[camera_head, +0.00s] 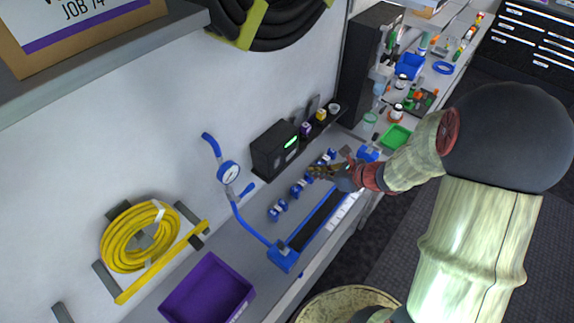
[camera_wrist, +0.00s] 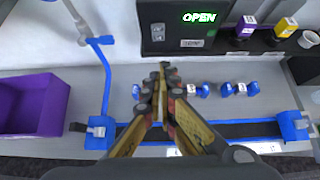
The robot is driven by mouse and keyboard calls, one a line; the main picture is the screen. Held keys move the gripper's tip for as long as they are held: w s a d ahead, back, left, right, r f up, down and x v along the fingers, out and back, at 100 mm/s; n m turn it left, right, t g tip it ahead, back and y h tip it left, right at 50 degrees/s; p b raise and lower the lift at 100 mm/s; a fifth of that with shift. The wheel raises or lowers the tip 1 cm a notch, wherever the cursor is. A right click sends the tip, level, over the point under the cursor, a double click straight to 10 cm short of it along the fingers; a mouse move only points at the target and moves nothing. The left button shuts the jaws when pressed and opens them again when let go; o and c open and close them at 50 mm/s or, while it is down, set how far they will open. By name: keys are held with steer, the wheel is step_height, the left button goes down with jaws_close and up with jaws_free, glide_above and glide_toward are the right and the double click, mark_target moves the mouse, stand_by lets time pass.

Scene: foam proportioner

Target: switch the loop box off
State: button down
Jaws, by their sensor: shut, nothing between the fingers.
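The loop box is a black box (camera_head: 274,150) on the wall above the bench. Its lit green display reads OPEN in the wrist view, where the box (camera_wrist: 178,43) is at the top centre. A small pale fitting (camera_wrist: 157,32) is on its face, left of a label; I cannot tell whether it is the switch or which way it is set. My gripper (camera_head: 316,171) is shut and empty, at the right of the box in the head view. In the wrist view its fingertips (camera_wrist: 164,69) point towards the box's lower edge, with contact not clear.
Blue pipework with a pressure gauge (camera_head: 229,173) stands left of the box. Several blue fittings (camera_head: 278,209) sit below the box, near a blue-edged black strip (camera_wrist: 250,130). A purple bin (camera_head: 208,291) stands at the lower left. Small containers (camera_head: 321,114) line a shelf to the right.

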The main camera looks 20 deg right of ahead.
stand_by(0.4)
glide_toward(278, 165)
steer(key=s+f+x, duration=0.1)
steer(key=x, duration=0.3)
steer(key=shift+w+a+r+p, duration=0.15)
steer(key=shift+w+r+p, duration=0.2)
steer(key=shift+w, duration=0.25)
